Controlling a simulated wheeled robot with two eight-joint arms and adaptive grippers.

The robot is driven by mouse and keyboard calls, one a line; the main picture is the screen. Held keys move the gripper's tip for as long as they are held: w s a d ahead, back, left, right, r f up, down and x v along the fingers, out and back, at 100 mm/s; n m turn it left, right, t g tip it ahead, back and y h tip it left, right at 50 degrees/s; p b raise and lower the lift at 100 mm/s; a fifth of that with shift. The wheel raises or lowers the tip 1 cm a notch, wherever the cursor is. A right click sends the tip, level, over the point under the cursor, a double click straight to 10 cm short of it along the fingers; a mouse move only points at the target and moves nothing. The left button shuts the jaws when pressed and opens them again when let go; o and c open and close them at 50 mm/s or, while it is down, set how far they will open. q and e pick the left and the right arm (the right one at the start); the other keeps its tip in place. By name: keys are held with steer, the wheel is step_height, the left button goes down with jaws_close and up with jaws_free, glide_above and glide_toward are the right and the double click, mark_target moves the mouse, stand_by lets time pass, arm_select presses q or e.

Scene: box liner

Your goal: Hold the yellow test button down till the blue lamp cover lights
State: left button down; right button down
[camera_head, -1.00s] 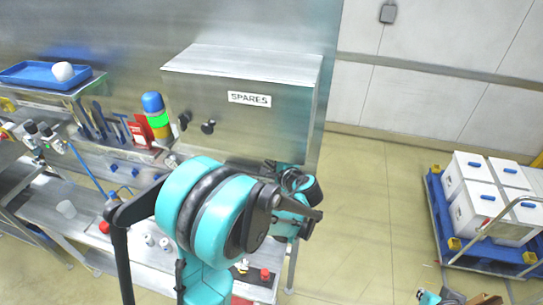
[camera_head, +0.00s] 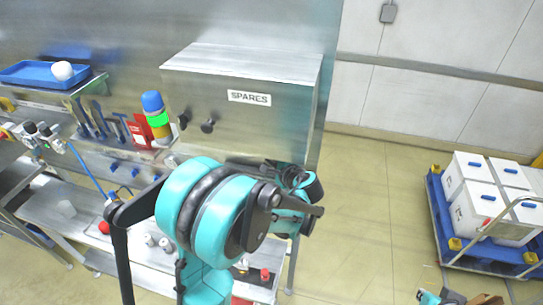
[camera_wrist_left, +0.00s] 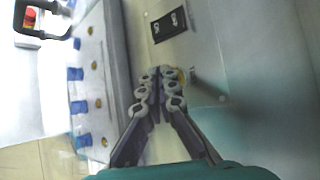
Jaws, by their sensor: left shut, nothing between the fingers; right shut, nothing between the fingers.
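The yellow test button (camera_wrist_left: 181,76) shows in the left wrist view as a small yellow patch, partly hidden by my fingers. My left gripper (camera_wrist_left: 158,72) is shut and empty, its tips at the button's left edge; I cannot tell whether they touch or press it. In the head view this gripper and the button are hidden behind my arm. The blue lamp cover (camera_head: 152,101) tops a light stack, above a bright green band and an orange one; it looks plain blue, without clear glow. My right gripper (camera_head: 445,297) shows only partly at the bottom edge, shut and empty.
A black switch plate (camera_wrist_left: 170,24) sits near the button. A rail with several blue pegs (camera_wrist_left: 76,106) is at left in the wrist view. The SPARES cabinet (camera_head: 240,115) stands right of the lamp stack. White boxes on a blue pallet (camera_head: 436,205) are at right; floor between is clear.

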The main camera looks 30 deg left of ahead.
arm_select(q)
steer(key=shift+w+a, duration=0.1)
steer(key=shift+w, duration=0.25)
stand_by(0.6)
steer(key=shift+s, duration=0.15)
stand_by(0.7)
steer(key=shift+s+d+b, duration=0.2)
steer(key=shift+s+b, duration=0.15)
steer(key=shift+s, duration=0.35)
steer(key=shift+s+d, duration=0.15)
steer(key=shift+s, duration=0.25)
steer(key=s, duration=0.2)
steer(key=s+d, duration=0.1)
steer(key=s, duration=0.1)
